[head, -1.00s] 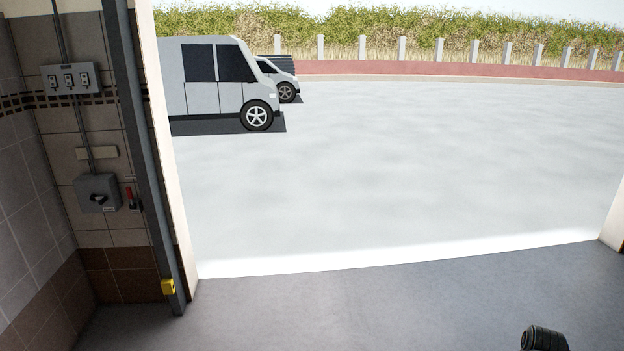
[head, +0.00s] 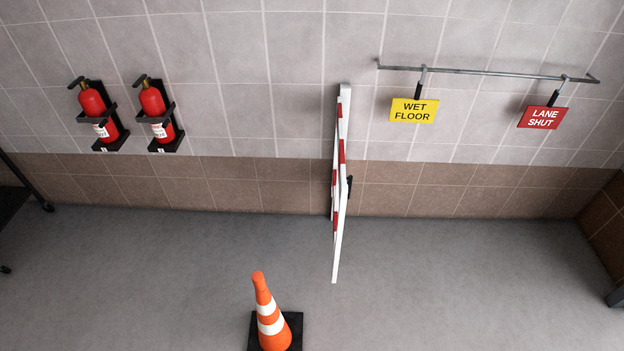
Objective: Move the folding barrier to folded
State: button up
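The folding barrier (head: 341,165) stands at the tiled wall in the middle of the head view. It has white framing with red and white stripes and shows almost edge-on. Its upper end is by a grey post on the wall, and its lower white edge reaches out over the floor toward me. A small black part (head: 349,187), perhaps a handle or latch, sits on its right side. From this angle I cannot tell how far its panels are folded. My gripper is not in view.
An orange and white cone (head: 268,315) on a black base stands front left of the barrier. Two red fire extinguishers (head: 93,108) (head: 155,108) hang at left. A rail (head: 485,71) at right holds yellow (head: 413,111) and red (head: 543,118) signs. Floor right of the barrier is clear.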

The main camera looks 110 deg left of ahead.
aim_at(343, 185)
jog(key=u, duration=2.15)
jog(key=i, duration=2.45)
jog(key=u, duration=2.4)
